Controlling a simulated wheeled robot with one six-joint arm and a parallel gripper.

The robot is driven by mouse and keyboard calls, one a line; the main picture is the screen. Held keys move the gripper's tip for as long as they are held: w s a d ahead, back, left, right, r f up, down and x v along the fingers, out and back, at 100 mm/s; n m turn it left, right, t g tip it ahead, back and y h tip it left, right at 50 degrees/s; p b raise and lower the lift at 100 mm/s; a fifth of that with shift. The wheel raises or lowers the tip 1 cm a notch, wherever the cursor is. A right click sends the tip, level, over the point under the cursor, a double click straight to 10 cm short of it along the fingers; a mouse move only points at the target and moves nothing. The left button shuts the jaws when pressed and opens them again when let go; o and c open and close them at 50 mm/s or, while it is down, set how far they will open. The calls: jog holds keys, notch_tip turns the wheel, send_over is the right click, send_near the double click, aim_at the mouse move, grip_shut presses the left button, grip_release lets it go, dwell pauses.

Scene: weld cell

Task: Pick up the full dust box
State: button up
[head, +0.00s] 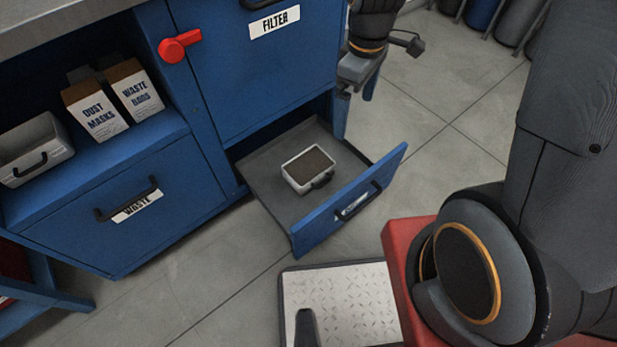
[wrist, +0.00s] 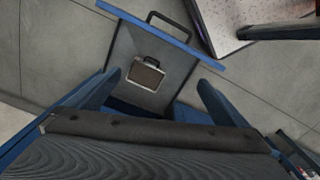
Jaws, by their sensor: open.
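The full dust box (head: 309,168) is a small pale box with a dark handle, filled to near its rim with brown dust. It sits on the floor of the open drawer (head: 262,172) at the bottom of the blue cabinet. In the wrist view the box (wrist: 147,75) lies below and between the fingers, its handle toward the drawer front. My gripper (wrist: 160,78) is open and empty, with a finger on each side of the view, apart from the box.
The FILTER door (head: 240,80) above the drawer is shut; a red knob (head: 180,46) sticks out beside it. A similar pale box (head: 35,150) and two cartons (head: 94,108) stand on the left shelf. The WASTE drawer (head: 120,215) is shut. A treadplate platform (head: 340,300) lies in front.

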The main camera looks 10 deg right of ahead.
jog(key=w+a+f+n+b, duration=0.2)
jog(key=w+f+n+b, duration=0.25)
jog(key=f, duration=0.55)
jog(key=w+a+f+n+b, duration=0.2)
jog(key=w+f+n+b, duration=0.15)
jog(key=f+b, duration=0.4)
jog(key=n+b, duration=0.6)
jog(key=b, duration=0.2)
send_over(309, 174)
notch_tip(309, 174, down, 19)
jog(key=shift+f+b, duration=1.95)
jog(key=shift+f, duration=1.55)
jog(key=c, duration=0.8)
